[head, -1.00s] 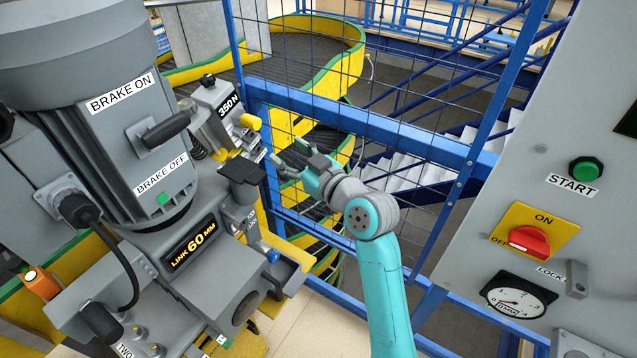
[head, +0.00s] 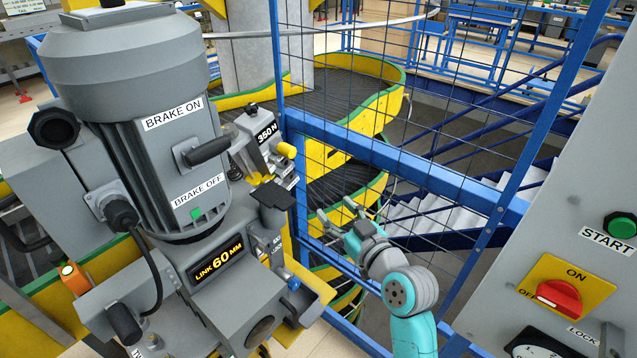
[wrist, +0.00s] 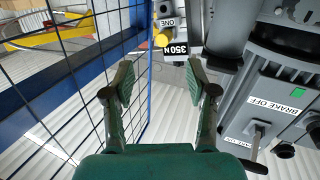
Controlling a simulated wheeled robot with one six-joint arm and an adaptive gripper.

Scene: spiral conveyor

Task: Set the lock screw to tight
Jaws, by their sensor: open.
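No part is clearly readable as the lock screw. On the grey drive machine (head: 225,285), a small label plate (head: 277,244) too small to read sits below a dark block (head: 272,198), and a blue knob (head: 293,284) is lower down. A yellow knob (head: 287,150) is beside the 350 N label (head: 266,134). The wrist view shows this yellow knob (wrist: 161,40) and the 350 N label (wrist: 180,48) beyond the fingertips. My gripper (head: 337,209) is open and empty, right of the machine. Its spread fingers (wrist: 161,82) touch nothing visible in the wrist view.
A blue mesh fence (head: 400,160) stands close behind my gripper. The brake lever (head: 208,152) projects from the motor. The control cabinet (head: 590,215) at right has a START button (head: 621,226) and a red switch (head: 560,297) on a yellow plate. The yellow-sided spiral conveyor (head: 385,108) is behind the fence.

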